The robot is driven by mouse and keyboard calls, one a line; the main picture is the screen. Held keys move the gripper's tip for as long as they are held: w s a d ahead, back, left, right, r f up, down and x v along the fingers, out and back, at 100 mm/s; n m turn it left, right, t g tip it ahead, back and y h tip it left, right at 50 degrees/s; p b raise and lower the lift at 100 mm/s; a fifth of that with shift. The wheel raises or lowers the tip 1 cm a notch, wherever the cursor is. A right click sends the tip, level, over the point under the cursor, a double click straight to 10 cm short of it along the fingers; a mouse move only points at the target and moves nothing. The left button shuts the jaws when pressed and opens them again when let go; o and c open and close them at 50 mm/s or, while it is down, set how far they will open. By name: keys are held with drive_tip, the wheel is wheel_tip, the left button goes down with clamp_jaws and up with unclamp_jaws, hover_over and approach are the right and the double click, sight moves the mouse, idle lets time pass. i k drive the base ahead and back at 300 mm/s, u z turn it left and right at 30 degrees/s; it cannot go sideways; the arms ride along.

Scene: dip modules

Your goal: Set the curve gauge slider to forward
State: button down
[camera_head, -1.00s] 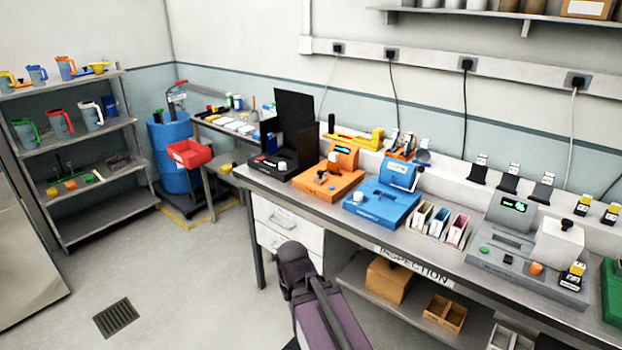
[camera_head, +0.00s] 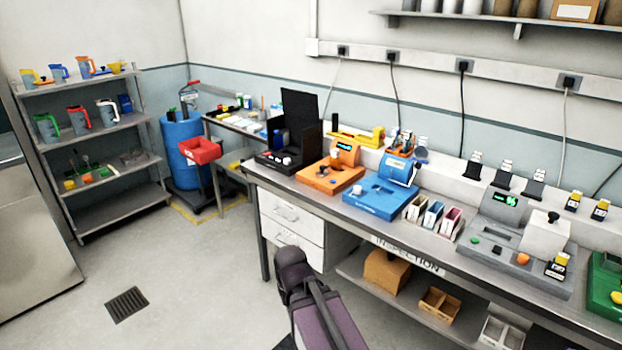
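Several bench instruments stand on the long steel bench (camera_head: 452,252): a black one with an upright dark panel (camera_head: 301,118), an orange one (camera_head: 330,178), a blue one (camera_head: 380,198), a grey one (camera_head: 520,262) and a green one (camera_head: 607,290) cut by the right edge. I cannot tell which is the curve gauge, as no label on them is readable. Its slider and setting cannot be made out. Part of my arm shows at the bottom centre, in front of the bench. My gripper's fingers are not visible.
Small bins (camera_head: 432,215) sit between the blue and grey instruments. A shelf rack (camera_head: 120,171), a blue drum (camera_head: 182,150) and a red bin (camera_head: 200,150) stand at the left. Open floor with a drain grate (camera_head: 126,304) lies in front of the bench.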

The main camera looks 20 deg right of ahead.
sight(321, 174)
drive_tip(key=u, duration=0.1)
drive_tip(key=k, duration=0.75)
drive_tip(key=z, duration=0.85)
drive_tip(key=i, duration=1.5)
drive_tip(key=z, duration=0.05)
